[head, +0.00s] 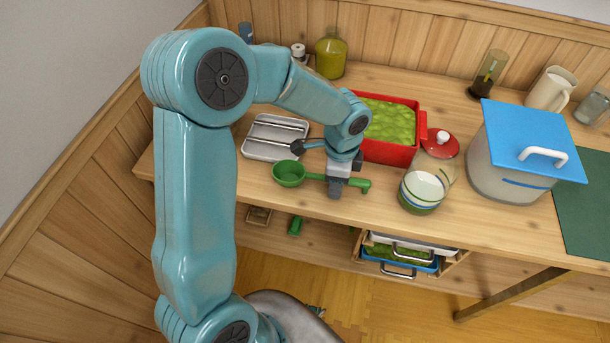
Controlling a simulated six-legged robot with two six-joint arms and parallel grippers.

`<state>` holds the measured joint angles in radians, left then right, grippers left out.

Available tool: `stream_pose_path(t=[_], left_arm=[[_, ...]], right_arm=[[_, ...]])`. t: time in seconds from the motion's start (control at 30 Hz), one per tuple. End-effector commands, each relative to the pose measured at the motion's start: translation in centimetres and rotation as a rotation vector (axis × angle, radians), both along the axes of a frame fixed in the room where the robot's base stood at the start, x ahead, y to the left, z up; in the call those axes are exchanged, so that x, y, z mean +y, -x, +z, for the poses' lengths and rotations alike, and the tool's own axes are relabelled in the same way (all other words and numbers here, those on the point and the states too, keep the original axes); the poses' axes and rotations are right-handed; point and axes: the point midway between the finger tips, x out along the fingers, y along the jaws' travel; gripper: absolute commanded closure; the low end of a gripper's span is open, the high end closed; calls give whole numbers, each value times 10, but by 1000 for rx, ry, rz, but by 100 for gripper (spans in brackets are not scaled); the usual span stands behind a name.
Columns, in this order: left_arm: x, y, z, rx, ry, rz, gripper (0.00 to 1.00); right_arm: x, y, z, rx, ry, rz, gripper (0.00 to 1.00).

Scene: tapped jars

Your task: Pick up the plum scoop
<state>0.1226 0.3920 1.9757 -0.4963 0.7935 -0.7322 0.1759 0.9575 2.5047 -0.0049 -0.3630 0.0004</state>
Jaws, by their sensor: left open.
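No plum-coloured scoop shows in the head view. A green scoop (288,174) lies near the front edge of the wooden worktop, its round bowl to the left and its handle running right. My left gripper (336,187) is open and points down at the middle of this handle. The handle passes behind or between the fingers; I cannot tell whether they touch it. My right gripper is not in view.
A metal tray (258,150) with utensils stands behind the scoop. A red bin (421,128) of green material, stacked bowls (423,193), a red-lidded jar (441,147) and a blue-lidded pot (497,175) stand to the right. Drawers hang below.

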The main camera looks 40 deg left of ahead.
Motion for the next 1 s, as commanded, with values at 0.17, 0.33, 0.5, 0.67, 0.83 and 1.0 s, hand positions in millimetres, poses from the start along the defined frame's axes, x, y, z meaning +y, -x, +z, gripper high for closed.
stream_pose_path(t=[0.17, 0.33, 0.5, 0.67, 0.83, 1.0], left_arm=[[0, 0, 0, 0, 0, 0, 51], [0, 0, 0, 0, 0, 1, 100], [0, 0, 1, 0, 0, 1, 100], [0, 0, 3, -1, -1, 1, 100], [0, -1, 20, -4, -1, 2, 100], [0, -1, 61, -8, -1, 2, 100]], right_arm=[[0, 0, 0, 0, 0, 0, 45], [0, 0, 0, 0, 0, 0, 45], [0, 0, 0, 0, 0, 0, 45], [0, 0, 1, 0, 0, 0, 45], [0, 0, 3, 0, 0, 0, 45], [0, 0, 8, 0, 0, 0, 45]])
